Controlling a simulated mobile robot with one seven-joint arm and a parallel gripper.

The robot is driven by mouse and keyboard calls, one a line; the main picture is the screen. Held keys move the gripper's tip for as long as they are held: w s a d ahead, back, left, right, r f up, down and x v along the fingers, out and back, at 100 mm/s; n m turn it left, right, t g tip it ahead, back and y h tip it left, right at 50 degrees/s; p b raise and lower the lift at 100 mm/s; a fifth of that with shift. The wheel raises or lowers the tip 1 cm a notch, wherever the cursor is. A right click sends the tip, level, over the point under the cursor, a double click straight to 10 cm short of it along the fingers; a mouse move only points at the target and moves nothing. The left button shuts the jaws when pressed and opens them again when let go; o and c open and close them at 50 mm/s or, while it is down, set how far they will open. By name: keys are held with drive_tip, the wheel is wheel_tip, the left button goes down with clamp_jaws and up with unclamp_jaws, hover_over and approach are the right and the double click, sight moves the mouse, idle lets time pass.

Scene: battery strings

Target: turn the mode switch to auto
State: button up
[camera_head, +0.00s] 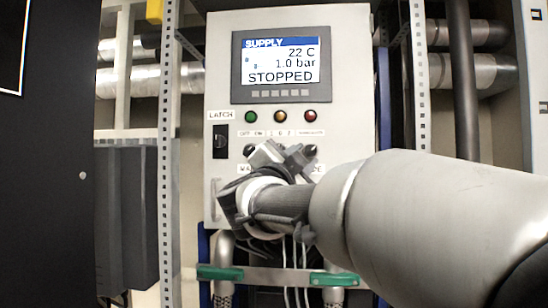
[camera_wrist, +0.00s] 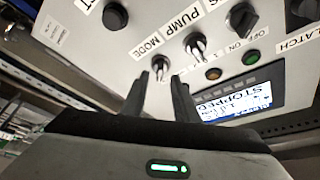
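The mode switch (camera_wrist: 161,66) is a small knob on the light grey panel, next to the printed MODE label (camera_wrist: 146,47) in the wrist view. My gripper (camera_wrist: 159,80) points at it with two dark fingers apart, one on each side of the switch in the picture. I cannot tell whether they touch it. In the head view my gripper (camera_head: 283,155) is in front of the lower panel and hides the middle knobs and part of the labels. The switch's setting is not readable.
The control cabinet (camera_head: 342,45) has a screen (camera_head: 281,62) reading SUPPLY, 22 C, 1.0 bar, STOPPED. Green, orange and red lamps sit below it. A LATCH switch (camera_head: 220,141) is at left. The PUMP knob (camera_wrist: 195,45) is close beside my gripper. Metal posts flank the cabinet.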

drive_tip(key=v, duration=0.8)
drive_tip(key=shift+s+b, duration=0.3)
drive_tip(key=shift+b, duration=0.15)
drive_tip(key=shift+a, duration=0.1)
drive_tip(key=s+a+f+n+g+y+p, duration=0.4)
drive_tip(key=f+n+y, duration=0.5)
drive_tip(key=n+y, duration=0.45)
drive_tip(key=s+d+f+n+g+h+p, duration=0.1)
drive_tip(key=s+d+f+g, duration=0.3)
drive_tip(key=s+f, duration=0.5)
drive_tip(key=s+d+f+g+h+p, duration=0.2)
drive_tip(key=s+d+f+g, duration=0.3)
drive_tip(key=s+f, duration=0.5)
wheel_tip(320, 180, down, 2)
drive_tip(key=shift+s+d+f+n+h, duration=0.1)
drive_tip(key=shift+s+d+n+h, duration=0.25)
drive_tip(key=shift+d, duration=0.45)
